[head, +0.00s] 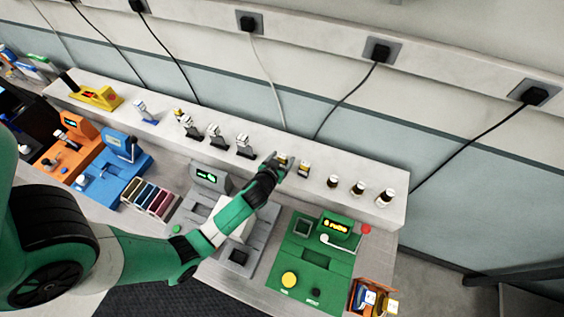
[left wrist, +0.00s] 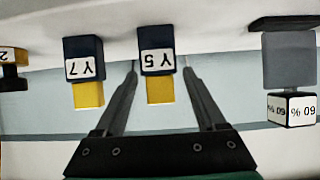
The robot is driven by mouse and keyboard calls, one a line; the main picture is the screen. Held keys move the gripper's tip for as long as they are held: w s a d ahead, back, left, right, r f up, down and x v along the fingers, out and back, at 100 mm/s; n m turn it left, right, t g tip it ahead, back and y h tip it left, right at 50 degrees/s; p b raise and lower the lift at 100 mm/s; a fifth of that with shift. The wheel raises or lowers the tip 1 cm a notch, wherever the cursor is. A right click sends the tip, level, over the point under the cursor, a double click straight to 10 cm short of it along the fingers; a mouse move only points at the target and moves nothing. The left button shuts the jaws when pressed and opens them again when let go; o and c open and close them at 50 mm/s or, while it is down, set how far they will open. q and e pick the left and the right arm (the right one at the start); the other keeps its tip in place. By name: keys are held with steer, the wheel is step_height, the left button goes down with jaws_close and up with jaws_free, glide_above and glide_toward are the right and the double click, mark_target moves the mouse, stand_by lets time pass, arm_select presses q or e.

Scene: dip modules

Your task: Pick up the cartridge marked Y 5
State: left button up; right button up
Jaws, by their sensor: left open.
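The cartridge marked Y 5 (left wrist: 157,62) is dark blue with a white label and a yellow end. In the left wrist view, which is upside down, it lies between the two fingertips of my left gripper (left wrist: 160,72). The fingers are open, with a gap visible on each side of it. In the head view my left gripper (head: 277,163) is at the white shelf, partly covering that cartridge. A similar cartridge marked Y 7 (left wrist: 84,60) stands beside it, outside the fingers; it also shows in the head view (head: 304,168). My right gripper is not in view.
The white shelf (head: 225,122) also bears several grey-and-black modules (head: 217,134) and several brown bottles (head: 358,187). A grey module marked 60 % (left wrist: 290,75) is near the Y 5 cartridge. A green machine (head: 310,262) and an orange bin (head: 371,298) are in front.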

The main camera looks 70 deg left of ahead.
mark_target(282, 156)
arm_select(q)
jaws_close()
stand_by(0.3)
steer(key=shift+r, duration=0.15)
steer(key=shift+r, duration=0.3)
step_height(282, 156, up, 3)
steer(key=shift+p, duration=0.5)
steer(key=s+d+r+p, duration=0.1)
steer(key=s+d+r, duration=0.1)
steer(key=s+r, duration=0.2)
steer(key=s+d+r+p, duration=0.1)
steer(key=s+r, duration=0.4)
steer(key=s, duration=0.4)
steer(key=shift+s+d, duration=0.25)
steer(key=shift+d, duration=0.15)
